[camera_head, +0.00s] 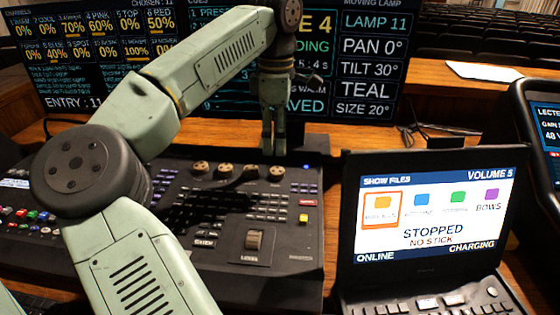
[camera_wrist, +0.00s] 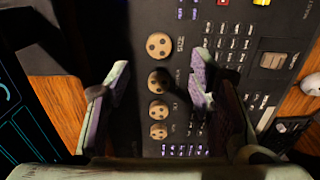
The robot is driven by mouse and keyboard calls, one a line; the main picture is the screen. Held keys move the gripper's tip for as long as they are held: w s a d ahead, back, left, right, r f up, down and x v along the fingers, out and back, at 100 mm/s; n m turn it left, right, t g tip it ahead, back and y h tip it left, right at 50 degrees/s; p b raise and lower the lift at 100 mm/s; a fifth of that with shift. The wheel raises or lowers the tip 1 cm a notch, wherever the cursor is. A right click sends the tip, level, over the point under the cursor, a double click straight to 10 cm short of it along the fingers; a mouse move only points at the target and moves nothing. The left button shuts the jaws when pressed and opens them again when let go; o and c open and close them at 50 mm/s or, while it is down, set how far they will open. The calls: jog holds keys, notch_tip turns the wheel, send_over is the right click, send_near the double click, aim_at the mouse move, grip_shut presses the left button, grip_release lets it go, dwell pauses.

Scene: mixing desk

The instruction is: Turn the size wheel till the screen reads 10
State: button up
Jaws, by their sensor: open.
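The size wheel (camera_head: 276,173) is the rightmost of a row of round tan knobs on the mixing desk in the head view. In the wrist view the size wheel (camera_wrist: 159,45), with "SIZE" printed beside it, is the top knob. The screen (camera_head: 363,109) reads SIZE 20°, under LAMP 11, PAN 0°, TILT 30° and TEAL. My gripper (camera_head: 273,150) is open and empty, pointing down near the size wheel. In the wrist view its fingers (camera_wrist: 160,72) stand apart on either side of the knob row, just below the size wheel. Contact with any knob cannot be seen.
The other knobs (camera_head: 225,171) sit close beside the size wheel. A laptop (camera_head: 430,215) reading STOPPED stands at the right. White paper (camera_head: 484,71) lies at the back right.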

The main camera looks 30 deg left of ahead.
aim_at(277, 170)
notch_tip(277, 170, down, 8)
jog(key=shift+w+r+p, duration=0.1)
jog(key=shift+p, duration=0.35)
grip_shut()
dwell(0.4)
jog(key=shift+n, duration=0.4)
jog(key=n+b, duration=0.1)
jog(key=n, duration=0.1)
jog(key=shift+n, duration=0.4)
jog(key=shift+n+b, duration=0.4)
jog(key=shift+n, duration=1.7)
